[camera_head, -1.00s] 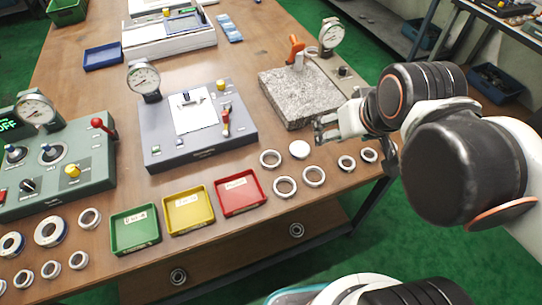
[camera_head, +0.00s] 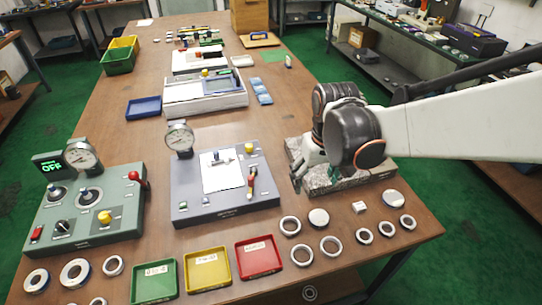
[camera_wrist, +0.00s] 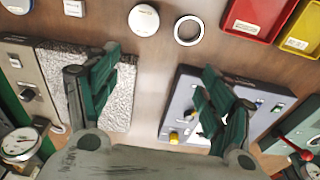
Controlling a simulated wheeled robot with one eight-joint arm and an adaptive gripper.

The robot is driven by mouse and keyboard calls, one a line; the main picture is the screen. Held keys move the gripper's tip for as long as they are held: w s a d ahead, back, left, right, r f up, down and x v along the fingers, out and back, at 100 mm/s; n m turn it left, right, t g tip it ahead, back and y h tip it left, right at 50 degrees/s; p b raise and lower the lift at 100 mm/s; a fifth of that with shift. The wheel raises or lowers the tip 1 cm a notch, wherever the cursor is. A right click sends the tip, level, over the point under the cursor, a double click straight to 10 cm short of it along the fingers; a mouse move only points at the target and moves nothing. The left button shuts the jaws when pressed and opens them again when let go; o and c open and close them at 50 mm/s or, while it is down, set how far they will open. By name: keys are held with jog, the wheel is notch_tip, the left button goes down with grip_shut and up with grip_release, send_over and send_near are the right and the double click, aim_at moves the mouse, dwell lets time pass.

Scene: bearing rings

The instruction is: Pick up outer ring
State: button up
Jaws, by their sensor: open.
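Several pale metal rings lie flat at the table's front right; I cannot tell which is the outer ring. One larger ring (camera_head: 281,227) lies beside a white disc (camera_head: 318,218). In the wrist view the same ring (camera_wrist: 176,33) and disc (camera_wrist: 144,19) show near the top edge, beyond my fingertips. Another larger ring (camera_head: 295,259) and smaller rings, one of them at the right (camera_head: 358,236), lie nearby. My gripper (camera_wrist: 162,62) is open and empty above the table, between the granite block and the grey panel. In the head view my arm hides part of the block.
The granite block (camera_head: 318,187) stands behind the rings. A grey panel device (camera_head: 190,205) with a dial gauge and a green control box (camera_head: 115,220) stand left. Red (camera_head: 258,257), yellow (camera_head: 207,270) and green (camera_head: 154,282) trays line the front. More rings (camera_head: 64,273) lie front left.

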jog(key=n+g, duration=0.1)
jog(key=n, duration=0.1)
send_over(290, 224)
notch_tip(290, 224, down, 4)
notch_tip(290, 224, down, 8)
jog(key=shift+a+b, duration=0.1)
jog(key=shift+b, duration=1.15)
jog(key=shift+f+b, duration=1.55)
jog(key=shift+f, duration=1.55)
jog(key=shift+r, duration=0.1)
jog(key=c, duration=1.2)
